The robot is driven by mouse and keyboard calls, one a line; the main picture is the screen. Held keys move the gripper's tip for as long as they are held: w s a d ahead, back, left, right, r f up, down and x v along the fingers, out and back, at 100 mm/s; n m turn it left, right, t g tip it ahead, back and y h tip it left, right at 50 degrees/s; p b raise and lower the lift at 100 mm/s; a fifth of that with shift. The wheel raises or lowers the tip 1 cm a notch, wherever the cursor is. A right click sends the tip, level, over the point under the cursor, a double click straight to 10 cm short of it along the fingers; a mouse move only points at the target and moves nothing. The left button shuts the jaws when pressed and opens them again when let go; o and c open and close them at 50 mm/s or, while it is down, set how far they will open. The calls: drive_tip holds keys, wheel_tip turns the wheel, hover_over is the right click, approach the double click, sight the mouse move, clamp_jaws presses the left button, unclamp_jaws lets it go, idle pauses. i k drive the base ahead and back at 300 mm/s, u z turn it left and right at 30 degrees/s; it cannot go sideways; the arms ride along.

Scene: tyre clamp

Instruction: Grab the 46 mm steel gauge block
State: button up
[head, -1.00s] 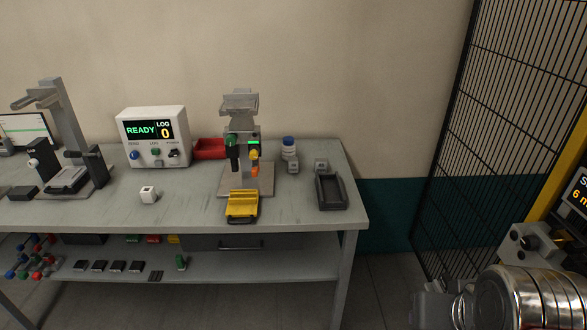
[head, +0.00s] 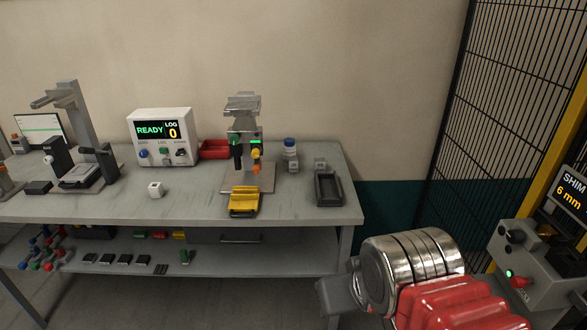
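Two small grey metal-looking blocks stand on the right part of the bench: a left block (head: 293,166) beside a blue-capped jar, and a right block (head: 320,164) behind a black tray. No size marking is legible on either, so I cannot tell which, if any, is the 46 mm gauge block. My arm (head: 415,270), with a ringed silver joint and red bellows, is at the lower right, in front of and to the right of the bench. No gripper fingers are identifiable, and nothing held is visible.
The grey bench (head: 110,207) carries a READY display box (head: 162,135), a press-like fixture (head: 243,150) with a yellow part (head: 244,201), a white cube (head: 156,189), and the black tray (head: 328,189). A mesh fence (head: 500,110) and a SHIM 6 mm panel (head: 572,190) are at right.

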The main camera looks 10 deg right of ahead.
sight(319, 163)
drive_tip(key=u, duration=0.65)
drive_tip(key=i, duration=1.5)
drive_tip(key=u, duration=0.05)
